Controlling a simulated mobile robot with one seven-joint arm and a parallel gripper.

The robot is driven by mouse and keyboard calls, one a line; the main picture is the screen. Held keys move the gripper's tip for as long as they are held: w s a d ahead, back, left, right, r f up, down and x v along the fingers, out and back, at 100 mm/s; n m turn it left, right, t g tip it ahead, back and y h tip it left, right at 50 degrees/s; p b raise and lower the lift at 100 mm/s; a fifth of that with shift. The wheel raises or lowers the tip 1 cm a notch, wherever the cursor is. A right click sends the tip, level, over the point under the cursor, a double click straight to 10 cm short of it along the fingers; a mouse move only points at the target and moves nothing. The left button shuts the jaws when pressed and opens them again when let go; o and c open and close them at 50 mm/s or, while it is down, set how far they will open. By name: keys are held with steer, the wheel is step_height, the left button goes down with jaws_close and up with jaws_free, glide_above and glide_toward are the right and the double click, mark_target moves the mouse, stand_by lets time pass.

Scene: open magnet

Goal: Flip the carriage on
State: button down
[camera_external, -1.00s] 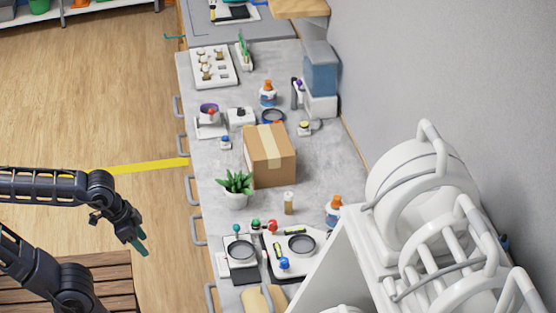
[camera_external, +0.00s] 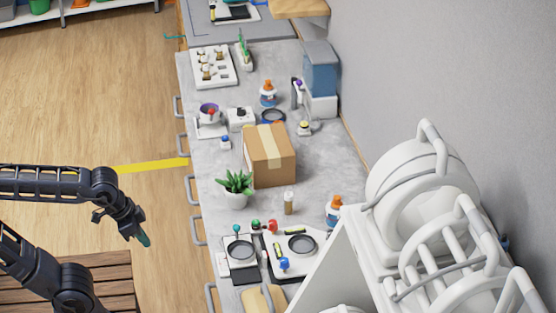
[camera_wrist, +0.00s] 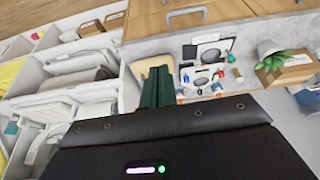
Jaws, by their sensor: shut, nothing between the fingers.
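Near the front end of the counter, a white device with a black round dish (camera_external: 301,244) and small red, green and blue knobs stands beside a second one with a round dark plate (camera_external: 240,250). In the wrist view these devices (camera_wrist: 205,72) show small, just right of the fingers. I cannot tell which part is the carriage. My gripper (camera_external: 143,239) is left of the counter, over the floor, apart from the devices. Its green fingers (camera_wrist: 158,88) are shut together with nothing between them.
A potted plant (camera_external: 235,187), a cardboard box (camera_external: 269,155) and small bottles stand farther along the counter (camera_external: 205,160). A white rack (camera_external: 420,200) blocks the right side. Drawer handles (camera_external: 197,230) stick out toward my arm.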

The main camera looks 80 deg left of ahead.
steer(key=w+a+n+g+h, duration=0.15)
steer(key=w+a+n, duration=0.25)
steer(key=w+a, duration=0.45)
steer(key=w+a+n+g, duration=0.2)
steer(key=w+a+n, duration=0.3)
steer(key=w, duration=0.7)
steer(key=w+a+f+n+h, duration=0.1)
steer(key=w+a+f+n, duration=0.2)
steer(key=a, duration=0.8)
steer(key=w+a+f+n+g+h, duration=0.1)
steer(key=w+a+f+n, duration=0.2)
steer(key=w+a+f, duration=0.4)
steer(key=a+f, duration=0.2)
steer(key=a, duration=0.2)
steer(key=shift+a+f, duration=0.2)
steer(key=shift+a, duration=0.15)
steer(key=shift+g, duration=0.25)
steer(key=shift+s+d+f, duration=0.2)
steer(key=shift+d+f, duration=0.95)
steer(key=shift+f, duration=0.6)
steer(key=shift+s+d+f, duration=0.25)
steer(key=shift+d+f, duration=0.85)
steer(key=shift+f, duration=0.6)
steer(key=shift+s+d+f, duration=0.2)
steer(key=shift+d+f, duration=0.95)
steer(key=shift+f, duration=0.6)
